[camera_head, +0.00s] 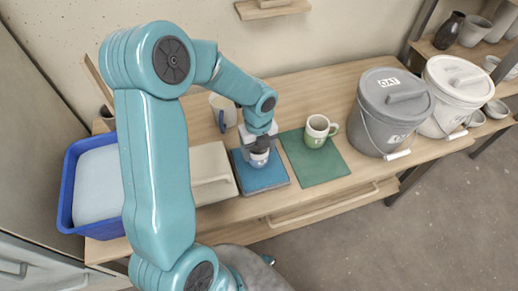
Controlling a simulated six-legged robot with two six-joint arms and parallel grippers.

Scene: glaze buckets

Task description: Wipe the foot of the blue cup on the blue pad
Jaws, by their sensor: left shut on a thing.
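The blue pad (266,180) lies flat on the bench in the middle of the view. My left gripper (259,147) points down over the pad and is shut on a small cup (260,159). The cup is pale above and looks bluish lower down, and the gripper partly hides it. The cup is over the back part of the pad; I cannot tell whether its foot touches it. A white cup with a green lower part (316,132) stands upright on the green pad (322,164) just to the right. My right gripper is out of view.
A pale mug with a blue handle (222,112) stands behind the pad. A beige box (211,172) and a blue tub (66,190) are to the left. A grey lidded bucket (390,115) and a white one (457,95) stand right. A wall shelf (272,9) is above.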

